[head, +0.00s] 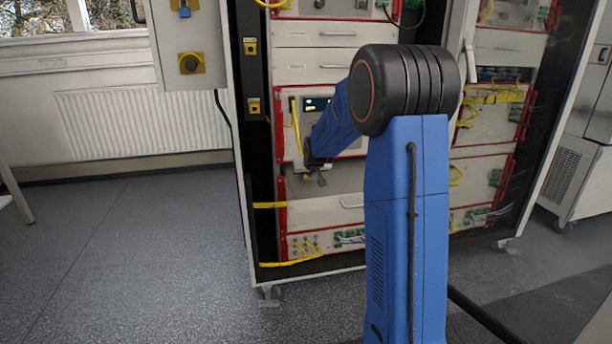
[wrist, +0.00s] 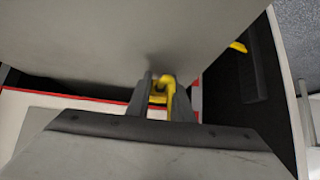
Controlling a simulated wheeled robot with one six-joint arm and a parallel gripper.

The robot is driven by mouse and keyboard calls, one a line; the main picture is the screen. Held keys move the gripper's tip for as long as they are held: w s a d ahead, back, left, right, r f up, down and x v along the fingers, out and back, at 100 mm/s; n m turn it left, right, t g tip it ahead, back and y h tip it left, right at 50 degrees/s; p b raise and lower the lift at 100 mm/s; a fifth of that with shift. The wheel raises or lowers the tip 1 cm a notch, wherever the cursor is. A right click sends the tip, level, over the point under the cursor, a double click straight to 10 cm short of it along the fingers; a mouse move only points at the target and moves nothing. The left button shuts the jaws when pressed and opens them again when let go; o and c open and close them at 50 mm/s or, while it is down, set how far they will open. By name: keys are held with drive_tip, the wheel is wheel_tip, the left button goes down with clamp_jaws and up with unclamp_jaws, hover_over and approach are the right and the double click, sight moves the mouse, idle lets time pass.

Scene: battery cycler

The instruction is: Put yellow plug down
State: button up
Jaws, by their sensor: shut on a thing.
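The yellow plug (wrist: 169,86) shows in the wrist view between the two dark fingers of my gripper (wrist: 161,100). The fingers are shut on it. A large grey surface fills the upper part of that view, close beyond the plug; whether the plug touches it I cannot tell. In the head view my gripper (head: 312,174) is in front of the cycler rack's left part, just below the panel with a small display. The plug cannot be made out clearly there.
The open rack (head: 335,213) has red-edged drawers. A yellow cable (head: 296,126) hangs left of the display, and more yellow cables (head: 300,255) run low on the rack. A grey box (head: 188,45) with a yellow-backed knob stands at left. The floor at left is clear.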

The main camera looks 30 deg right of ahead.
drive_tip(key=shift+f, duration=0.3)
drive_tip(key=o, duration=0.9)
drive_tip(key=shift+r, duration=0.45)
drive_tip(key=s+a+r, duration=0.5)
drive_tip(key=s, duration=0.4)
drive_tip(key=s+a+r, duration=0.5)
drive_tip(key=s+r, duration=0.1)
drive_tip(key=s, duration=0.3)
drive_tip(key=s+a+f+n+g+y, duration=0.1)
drive_tip(key=s+a, duration=0.3)
drive_tip(key=s, duration=0.7)
drive_tip(key=s+a+f+n+g, duration=0.1)
drive_tip(key=s+a+f, duration=0.3)
drive_tip(key=s, duration=0.8)
drive_tip(key=s+a+f+n+g+y, duration=0.1)
drive_tip(key=s+a, duration=0.3)
drive_tip(key=s, duration=0.7)
drive_tip(key=shift+s+a+f+g+y, duration=0.15)
drive_tip(key=shift+f+g+y, duration=0.15)
drive_tip(key=shift+f+g, duration=0.3)
